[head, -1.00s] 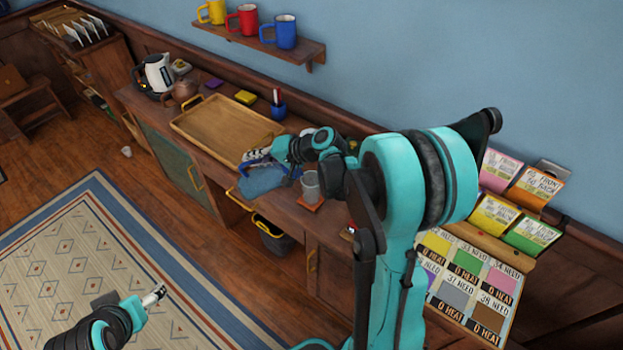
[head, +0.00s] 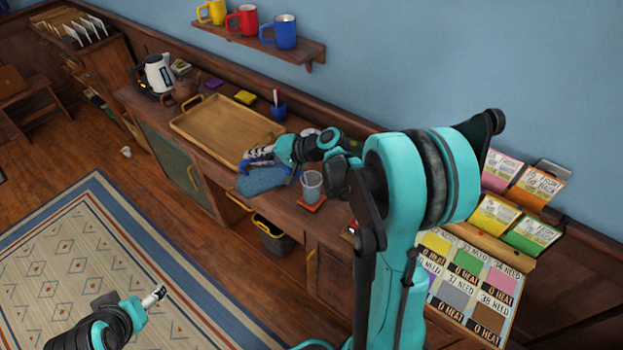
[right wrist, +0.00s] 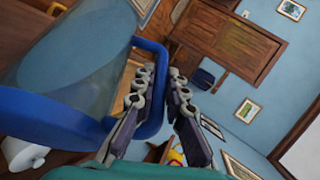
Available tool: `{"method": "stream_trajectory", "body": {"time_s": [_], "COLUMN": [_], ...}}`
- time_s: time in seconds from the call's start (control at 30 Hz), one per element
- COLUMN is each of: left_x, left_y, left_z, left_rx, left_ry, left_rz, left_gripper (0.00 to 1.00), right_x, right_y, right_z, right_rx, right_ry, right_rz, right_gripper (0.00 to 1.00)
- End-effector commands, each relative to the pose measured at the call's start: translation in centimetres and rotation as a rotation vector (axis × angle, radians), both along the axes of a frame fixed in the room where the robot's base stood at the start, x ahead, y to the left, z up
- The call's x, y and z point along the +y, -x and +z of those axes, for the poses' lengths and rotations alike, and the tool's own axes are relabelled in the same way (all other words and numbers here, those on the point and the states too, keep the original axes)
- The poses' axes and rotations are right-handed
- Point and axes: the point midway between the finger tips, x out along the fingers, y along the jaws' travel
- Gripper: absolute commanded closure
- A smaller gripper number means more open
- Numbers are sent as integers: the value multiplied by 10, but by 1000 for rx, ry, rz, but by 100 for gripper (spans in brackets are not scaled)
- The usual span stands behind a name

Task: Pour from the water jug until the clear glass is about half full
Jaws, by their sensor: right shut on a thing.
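My right gripper (head: 262,152) is shut on the blue handle of the water jug (head: 260,180), above the counter. In the right wrist view, the jug (right wrist: 75,65) has a see-through body and a blue rim, and my right fingers (right wrist: 160,85) close around its handle. The jug looks tipped; its spout and any stream are not clear. The clear glass (head: 311,186) stands upright on an orange coaster (head: 311,204), just right of the jug. It looks bluish inside, but its water level is too small to tell. My left gripper (head: 157,294) is low over the floor, apart from everything; its jaw is unclear.
A wooden tray (head: 215,128) lies on the counter left of the jug. Mugs sit on the wall shelf (head: 270,45). Colored cards stand at the right.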

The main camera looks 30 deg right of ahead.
Motion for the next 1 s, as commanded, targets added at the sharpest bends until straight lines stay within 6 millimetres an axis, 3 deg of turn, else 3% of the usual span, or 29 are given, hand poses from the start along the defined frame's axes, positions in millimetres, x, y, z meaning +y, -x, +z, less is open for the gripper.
{"method": "stream_trajectory", "body": {"time_s": [1.0], "left_x": [0], "left_y": [0], "left_z": [-1], "left_rx": [0], "left_ry": [0], "left_rz": [0], "left_gripper": [27], "right_x": [-3], "right_y": [1], "right_z": [5], "right_rx": [-13], "right_ry": [-30], "right_rz": [-1], "right_gripper": [100]}}
